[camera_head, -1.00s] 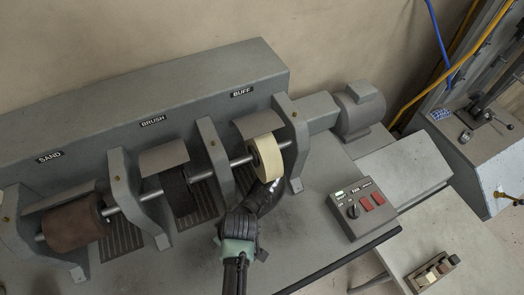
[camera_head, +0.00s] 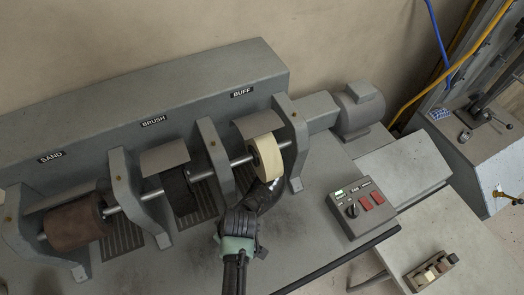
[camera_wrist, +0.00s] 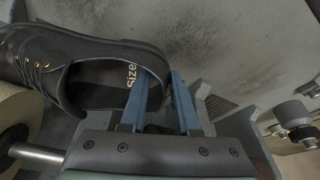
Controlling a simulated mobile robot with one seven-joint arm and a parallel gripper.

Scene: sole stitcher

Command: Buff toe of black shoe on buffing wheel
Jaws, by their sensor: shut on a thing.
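The black shoe (camera_wrist: 95,55) fills the upper left of the wrist view, with its laces and brass eyelets at the far left. My gripper (camera_wrist: 165,92) is shut on the rim at the shoe's heel end, its blue fingers on either side. The head view shows my gripper (camera_head: 240,222) below the cream buffing wheel (camera_head: 266,157), with the shoe (camera_head: 270,194) largely hidden behind it. The shoe's toe end is at the wheel's lower side; I cannot tell whether they touch. The wheel also shows at the left of the wrist view (camera_wrist: 18,108).
A brown sanding drum (camera_head: 74,226) and a dark brush (camera_head: 178,190) share the shaft to the left. Grey brackets (camera_head: 294,145) flank the wheel. A control box (camera_head: 361,207) with red buttons stands to the right, and a small tray (camera_head: 432,272) sits lower right.

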